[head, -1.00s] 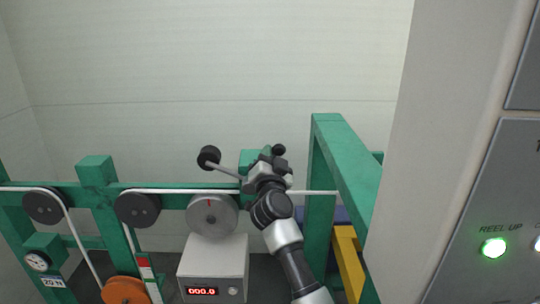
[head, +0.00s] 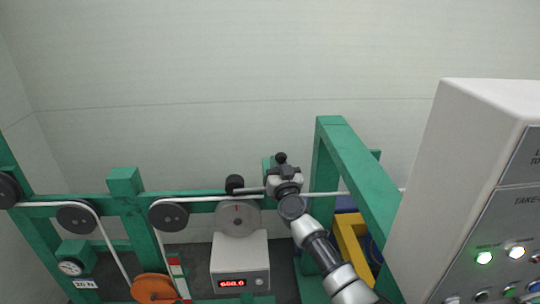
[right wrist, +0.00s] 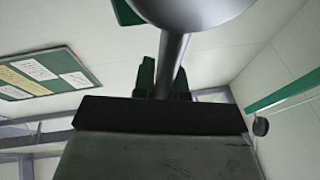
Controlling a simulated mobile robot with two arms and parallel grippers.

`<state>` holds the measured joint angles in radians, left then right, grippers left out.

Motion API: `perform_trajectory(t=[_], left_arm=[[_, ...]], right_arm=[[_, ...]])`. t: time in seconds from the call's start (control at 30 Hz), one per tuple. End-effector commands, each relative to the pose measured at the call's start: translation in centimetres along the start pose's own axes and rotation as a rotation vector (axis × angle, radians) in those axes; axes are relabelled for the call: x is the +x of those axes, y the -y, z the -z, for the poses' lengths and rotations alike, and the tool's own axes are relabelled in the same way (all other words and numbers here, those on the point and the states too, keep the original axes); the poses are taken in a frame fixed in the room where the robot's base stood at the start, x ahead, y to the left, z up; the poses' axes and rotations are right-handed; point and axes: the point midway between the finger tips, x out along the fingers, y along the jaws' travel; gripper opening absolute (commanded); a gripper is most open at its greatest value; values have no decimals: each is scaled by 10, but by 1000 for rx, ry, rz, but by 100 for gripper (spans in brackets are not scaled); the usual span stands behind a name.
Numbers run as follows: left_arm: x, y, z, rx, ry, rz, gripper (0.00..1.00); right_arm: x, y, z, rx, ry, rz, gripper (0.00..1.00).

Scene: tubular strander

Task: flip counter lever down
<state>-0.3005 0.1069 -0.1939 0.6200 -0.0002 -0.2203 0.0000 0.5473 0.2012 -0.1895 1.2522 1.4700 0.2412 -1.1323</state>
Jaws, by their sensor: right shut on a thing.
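The counter lever (head: 252,190) is a thin grey rod with a black roller (head: 235,184) at its left end. It lies nearly level, with the roller just above the grey measuring wheel (head: 238,218) and at the white cable. I cannot tell whether the roller touches the cable. My right gripper (head: 284,178) is shut on the lever near its right end, beside the green post. In the right wrist view a grey metal rod (right wrist: 171,65) runs up from between the fingers. The counter box (head: 240,255) below shows red digits. My left gripper is not in view.
A green frame beam (head: 362,165) stands right of my right arm, with a yellow part (head: 351,240) below. A pale control cabinet (head: 440,190) with lit buttons fills the right side. Dark pulleys (head: 169,214) and an orange wheel (head: 153,288) are at left.

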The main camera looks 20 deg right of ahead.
Motion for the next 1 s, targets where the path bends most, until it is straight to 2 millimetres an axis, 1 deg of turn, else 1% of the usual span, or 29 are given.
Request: perform_trajectory(t=[0.03,0.2,0.3,0.6,0.8,0.83,0.9,1.0], left_arm=[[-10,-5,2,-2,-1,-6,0],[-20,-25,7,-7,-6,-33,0],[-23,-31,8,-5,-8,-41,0],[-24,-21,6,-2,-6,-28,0],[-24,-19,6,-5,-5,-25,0],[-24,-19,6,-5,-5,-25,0],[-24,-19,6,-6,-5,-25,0],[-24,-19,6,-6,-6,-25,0]], right_arm=[[3,5,8,-18,0,10,0],[4,11,6,-81,12,27,0],[4,12,4,-105,16,31,0],[4,14,3,-127,18,36,0],[4,14,3,-129,17,36,0],[4,14,3,-129,17,36,14],[4,14,3,-129,17,36,25],[4,14,2,-127,19,36,38]])
